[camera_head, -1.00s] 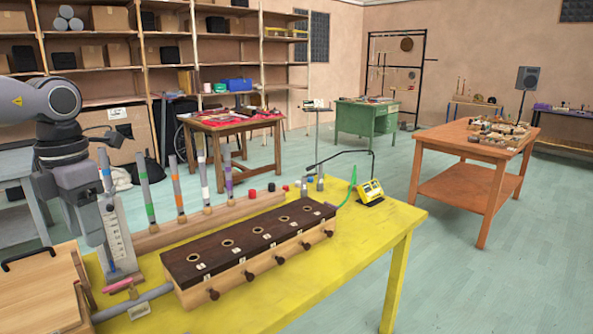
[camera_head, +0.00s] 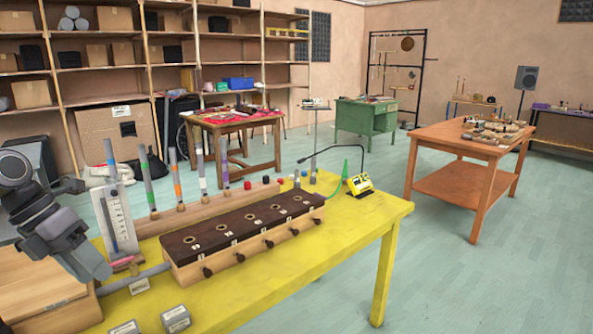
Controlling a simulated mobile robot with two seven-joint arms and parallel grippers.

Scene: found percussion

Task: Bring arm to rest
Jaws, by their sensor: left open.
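My left arm comes in at the left edge, and its grey gripper (camera_head: 92,266) points down and to the right. It is over the left end of the yellow table (camera_head: 330,262), beside a wooden box (camera_head: 38,285). The gripper is open and I see nothing held in it. Its fingertips are small and hard to make out. My right gripper is not in view.
A long wooden box with a dark top (camera_head: 240,232) lies on the yellow table. An upright scale board (camera_head: 117,222) stands close to my left gripper, with several coloured tubes (camera_head: 175,178) behind. Two small grey blocks (camera_head: 176,318) lie at the front.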

